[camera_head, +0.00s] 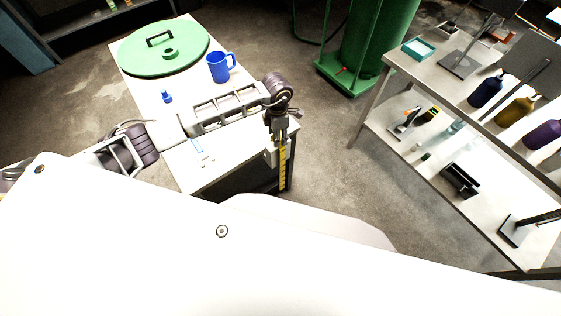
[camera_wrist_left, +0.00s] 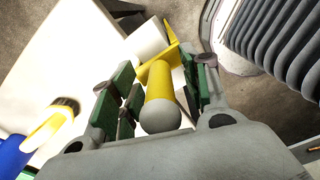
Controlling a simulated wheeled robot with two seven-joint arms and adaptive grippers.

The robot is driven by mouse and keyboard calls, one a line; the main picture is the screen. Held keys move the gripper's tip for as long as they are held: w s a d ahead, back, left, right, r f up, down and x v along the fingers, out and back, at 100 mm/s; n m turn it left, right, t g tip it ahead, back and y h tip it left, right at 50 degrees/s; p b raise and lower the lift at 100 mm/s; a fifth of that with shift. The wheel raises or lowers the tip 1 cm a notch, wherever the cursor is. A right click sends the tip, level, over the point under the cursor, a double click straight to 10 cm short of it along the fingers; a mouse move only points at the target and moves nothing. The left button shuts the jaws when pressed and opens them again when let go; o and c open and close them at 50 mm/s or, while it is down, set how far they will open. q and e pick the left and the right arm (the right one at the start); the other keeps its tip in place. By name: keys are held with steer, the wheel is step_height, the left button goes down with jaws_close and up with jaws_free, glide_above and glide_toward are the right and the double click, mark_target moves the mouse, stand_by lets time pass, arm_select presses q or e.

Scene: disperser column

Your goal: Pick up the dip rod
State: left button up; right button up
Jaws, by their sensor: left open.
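The dip rod (camera_head: 282,168) is yellow with dark marks and hangs upright at the near right corner of the white table. In the left wrist view the rod (camera_wrist_left: 160,85) shows a yellow grip with a rounded grey end. My left gripper (camera_head: 279,132) points down over the rod's top. In the wrist view its green-padded fingers (camera_wrist_left: 158,92) are open, one on each side of the yellow grip; I cannot tell whether they touch it. The rod's lower part is hidden in the wrist view. My right gripper is not in view.
The white table (camera_head: 140,90) holds a green lid (camera_head: 135,55), a blue mug (camera_head: 220,67) and a small blue bottle (camera_head: 166,97). A green drum (camera_head: 378,40) stands behind. A shelf (camera_head: 440,165) with bottles and tools is at the right. Bare floor lies between table and shelf.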

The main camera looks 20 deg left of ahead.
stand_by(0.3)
arm_select(q)
jaws_close()
stand_by(0.3)
